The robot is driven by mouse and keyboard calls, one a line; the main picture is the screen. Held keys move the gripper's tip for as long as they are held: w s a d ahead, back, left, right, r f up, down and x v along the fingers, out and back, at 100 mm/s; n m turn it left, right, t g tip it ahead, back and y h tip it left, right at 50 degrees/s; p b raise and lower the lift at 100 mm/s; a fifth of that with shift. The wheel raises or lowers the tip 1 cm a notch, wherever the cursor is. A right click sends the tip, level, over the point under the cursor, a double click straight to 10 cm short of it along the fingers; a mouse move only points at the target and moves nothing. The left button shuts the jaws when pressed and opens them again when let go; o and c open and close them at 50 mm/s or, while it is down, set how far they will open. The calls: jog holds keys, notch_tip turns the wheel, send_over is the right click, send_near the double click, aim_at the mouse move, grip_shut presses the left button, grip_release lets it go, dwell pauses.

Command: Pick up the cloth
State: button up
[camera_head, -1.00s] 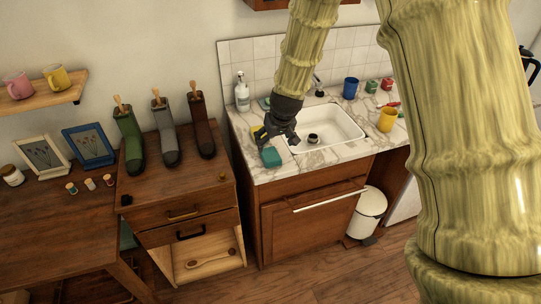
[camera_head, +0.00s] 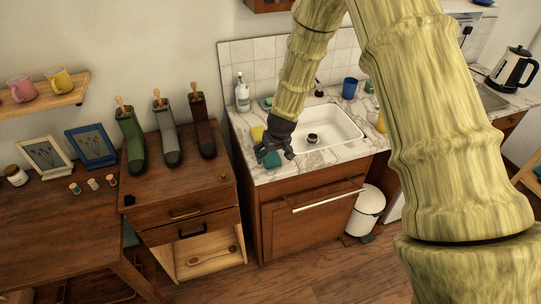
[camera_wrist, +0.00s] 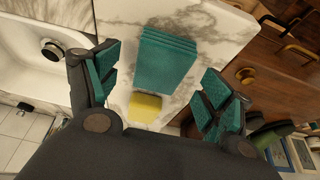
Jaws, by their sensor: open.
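The cloth (camera_head: 273,161) is a teal, folded stack lying on the marble counter left of the sink, near the front edge. In the wrist view the cloth (camera_wrist: 166,62) shows its layered folds and lies ahead of the fingers, roughly between them. My gripper (camera_head: 274,153) is just above the cloth and partly hides it in the head view. In the wrist view my gripper (camera_wrist: 163,82) is open, with a teal-padded finger on either side and nothing held.
A yellow block, perhaps a sponge (camera_wrist: 145,107), lies beside the cloth. The sink (camera_head: 330,128) is to the right, and a soap bottle (camera_head: 242,93) stands behind. A wooden cabinet (camera_head: 185,190) with several sock-like items stands left of the counter.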

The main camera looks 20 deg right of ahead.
jog(key=shift+x, duration=1.1)
jog(key=c, duration=1)
jog(key=shift+r, duration=0.1)
jog(key=shift+r+b, duration=0.85)
jog(key=shift+r, duration=0.8)
jog(key=s+a+b, duration=0.1)
jog(key=s, duration=0.4)
jog(key=s+a+r+b, duration=0.1)
jog(key=s+b, duration=0.1)
jog(key=s, duration=0.3)
jog(key=s+a+b, duration=0.1)
jog(key=s, duration=0.4)
jog(key=shift+s+a+r+b, duration=0.1)
jog(key=shift+s+r+b, duration=0.15)
jog(key=shift+s+b, duration=0.15)
